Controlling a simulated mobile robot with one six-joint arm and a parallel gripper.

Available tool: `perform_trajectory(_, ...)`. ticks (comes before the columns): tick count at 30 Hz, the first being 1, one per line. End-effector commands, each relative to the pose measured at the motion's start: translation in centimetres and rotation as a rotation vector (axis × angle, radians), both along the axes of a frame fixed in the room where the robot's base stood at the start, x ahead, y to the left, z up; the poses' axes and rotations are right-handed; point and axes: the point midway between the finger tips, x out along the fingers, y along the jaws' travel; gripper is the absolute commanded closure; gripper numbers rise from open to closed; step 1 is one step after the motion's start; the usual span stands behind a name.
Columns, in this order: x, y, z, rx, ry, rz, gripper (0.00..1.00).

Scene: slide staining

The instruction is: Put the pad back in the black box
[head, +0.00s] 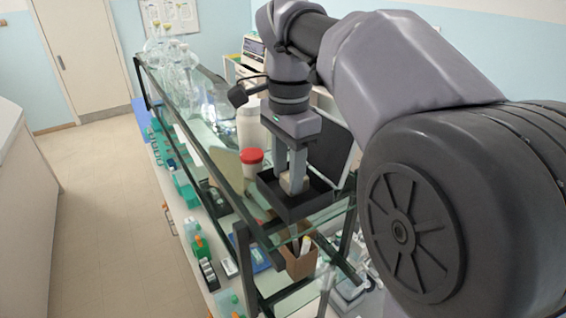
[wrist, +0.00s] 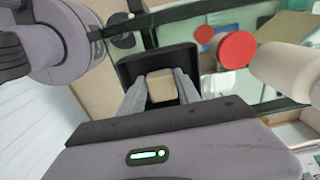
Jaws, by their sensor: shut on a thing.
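My gripper (head: 293,184) points down into the box and is shut on the beige pad (head: 296,182). The pad is inside the box's walls; whether it touches the floor of the box I cannot tell. In the wrist view the pad (wrist: 161,86) sits between my two fingers (wrist: 161,92), with the black box (wrist: 128,67) around and beyond it. The fingers hide the pad's sides.
A white jar with a red lid (head: 251,157) stands close to the left of the box; its red lid (wrist: 237,50) also shows in the wrist view. Glass flasks (head: 172,62) stand further back on the shelf. A brown container with pens (head: 300,262) is below.

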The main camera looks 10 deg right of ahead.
Motion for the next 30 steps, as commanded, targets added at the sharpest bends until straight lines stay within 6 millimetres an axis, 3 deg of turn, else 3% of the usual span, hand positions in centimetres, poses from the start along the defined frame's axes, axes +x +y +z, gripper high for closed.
perform_trajectory(6, 0.0, 0.0, 0.0, 0.0, 0.0, 0.0, 0.99)
perform_trajectory(7, 0.0, 0.0, 0.0, 0.0, 0.0, 0.0, 0.59)
perform_trajectory(11, 0.0, 0.0, -0.1, 0.0, 0.0, 0.0, 0.36)
perform_trajectory(22, 0.0, 0.0, 0.8, -0.001, 0.0, 0.0, 0.36)
perform_trajectory(26, 0.1, 0.0, 3.9, -0.001, -0.003, 0.0, 0.36)
perform_trajectory(30, 0.0, 0.0, 9.0, -0.001, -0.004, -0.001, 0.36)
